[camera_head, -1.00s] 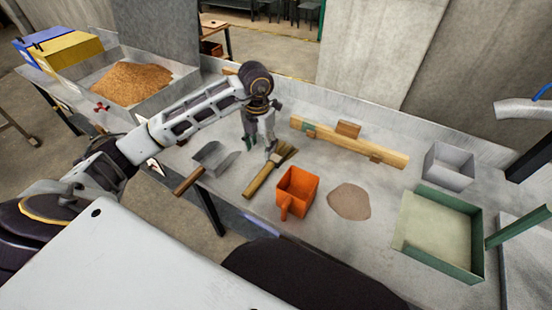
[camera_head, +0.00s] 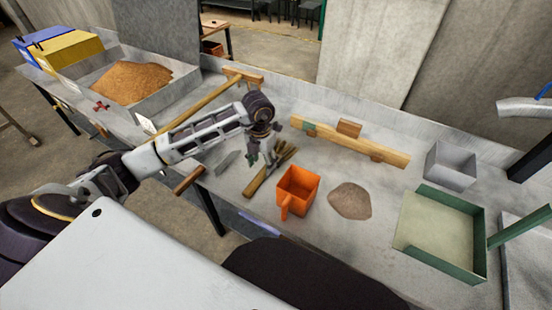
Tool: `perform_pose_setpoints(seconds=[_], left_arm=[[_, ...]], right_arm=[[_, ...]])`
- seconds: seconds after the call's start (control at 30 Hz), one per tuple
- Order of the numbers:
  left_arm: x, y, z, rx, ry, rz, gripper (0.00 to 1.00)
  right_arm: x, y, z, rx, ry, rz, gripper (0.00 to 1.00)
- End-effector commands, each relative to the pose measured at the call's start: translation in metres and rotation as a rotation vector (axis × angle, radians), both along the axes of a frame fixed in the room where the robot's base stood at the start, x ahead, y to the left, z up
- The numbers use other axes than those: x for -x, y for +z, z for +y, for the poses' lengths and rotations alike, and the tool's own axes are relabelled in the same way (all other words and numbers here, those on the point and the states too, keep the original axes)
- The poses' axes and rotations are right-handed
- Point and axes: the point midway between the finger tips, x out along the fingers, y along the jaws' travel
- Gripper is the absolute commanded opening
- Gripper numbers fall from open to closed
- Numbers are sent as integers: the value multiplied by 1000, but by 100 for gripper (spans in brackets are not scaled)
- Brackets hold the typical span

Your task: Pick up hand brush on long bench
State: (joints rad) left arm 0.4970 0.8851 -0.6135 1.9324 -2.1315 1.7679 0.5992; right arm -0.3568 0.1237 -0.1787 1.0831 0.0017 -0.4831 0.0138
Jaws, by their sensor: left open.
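The hand brush (camera_head: 256,185) lies on the long bench (camera_head: 310,232), its wooden handle toward the front edge and its straw bristles toward the back. My left gripper (camera_head: 263,162) is open and points down over the brush, near where the handle meets the bristles. The gripper hides part of the brush. I cannot tell whether the fingers touch it. My right gripper does not show.
An orange scoop box (camera_head: 298,186) stands just right of the brush. A powder pile (camera_head: 350,201), green tray (camera_head: 476,265), grey box (camera_head: 451,166) and wooden bar (camera_head: 390,155) are farther right.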

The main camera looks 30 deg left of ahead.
Motion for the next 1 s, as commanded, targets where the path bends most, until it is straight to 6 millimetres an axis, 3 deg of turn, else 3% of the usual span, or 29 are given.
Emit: perform_pose_setpoints(seconds=[0.37, 0.8, 1.0], left_arm=[[0, -4, 0, 1, 0, 1, 54], [-2, -47, -1, 2, -1, 1, 54], [-2, -52, -1, 1, 0, -1, 54]], right_arm=[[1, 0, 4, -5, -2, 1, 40], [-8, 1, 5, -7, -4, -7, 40], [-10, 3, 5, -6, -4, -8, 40]])
